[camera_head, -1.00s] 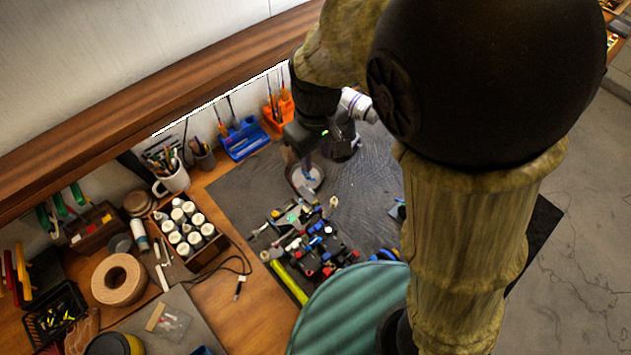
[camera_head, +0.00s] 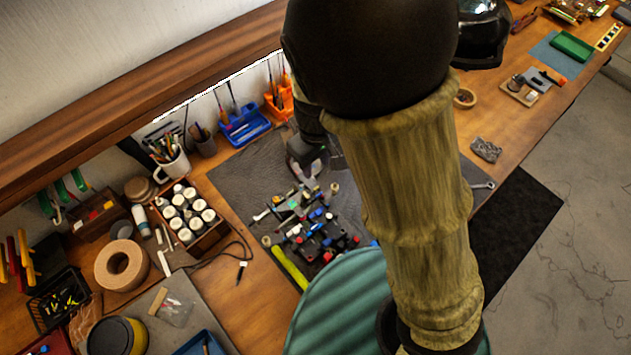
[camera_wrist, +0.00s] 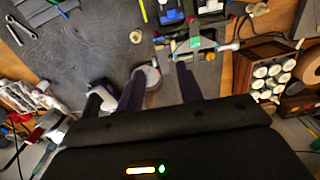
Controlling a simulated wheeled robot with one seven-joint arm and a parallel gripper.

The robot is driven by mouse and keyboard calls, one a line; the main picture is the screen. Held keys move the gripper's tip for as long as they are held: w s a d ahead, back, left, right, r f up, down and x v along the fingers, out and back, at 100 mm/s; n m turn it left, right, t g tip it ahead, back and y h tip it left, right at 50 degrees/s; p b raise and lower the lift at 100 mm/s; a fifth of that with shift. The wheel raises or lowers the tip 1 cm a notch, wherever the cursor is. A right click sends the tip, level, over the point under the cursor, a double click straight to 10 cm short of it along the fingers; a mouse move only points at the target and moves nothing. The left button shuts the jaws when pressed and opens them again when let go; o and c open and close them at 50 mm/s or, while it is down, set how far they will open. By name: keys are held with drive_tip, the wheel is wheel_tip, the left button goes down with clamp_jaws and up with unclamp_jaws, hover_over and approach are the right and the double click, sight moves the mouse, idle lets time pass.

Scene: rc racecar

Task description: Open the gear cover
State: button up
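The racecar chassis (camera_head: 318,232) lies on the dark mat, crowded with small black, blue and red parts. A grey part with a green patch (camera_wrist: 194,40) sits at its near end in the wrist view. I cannot tell for sure which part is the gear cover. My gripper (camera_wrist: 160,82) shows two dark fingers apart with nothing held between them. Their tips point toward the car's near end, short of the grey part. In the head view my gripper (camera_head: 312,168) is just behind the car, partly hidden by my arm.
A round pale object (camera_wrist: 152,76) stands on the mat near the fingers. A box of white-capped bottles (camera_head: 188,216) is left of the car. Blue (camera_head: 246,128) and orange (camera_head: 279,103) tool holders stand behind. A wrench (camera_head: 484,186) lies right on open mat.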

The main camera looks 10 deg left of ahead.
sight(316, 188)
wheel_tip(316, 188, down, 9)
drive_tip(key=shift+r+b, duration=0.15)
drive_tip(key=shift+b, duration=0.2)
drive_tip(key=shift+f, duration=0.45)
drive_tip(key=shift+w, duration=0.15)
drive_tip(key=c, duration=0.4)
clamp_jaws()
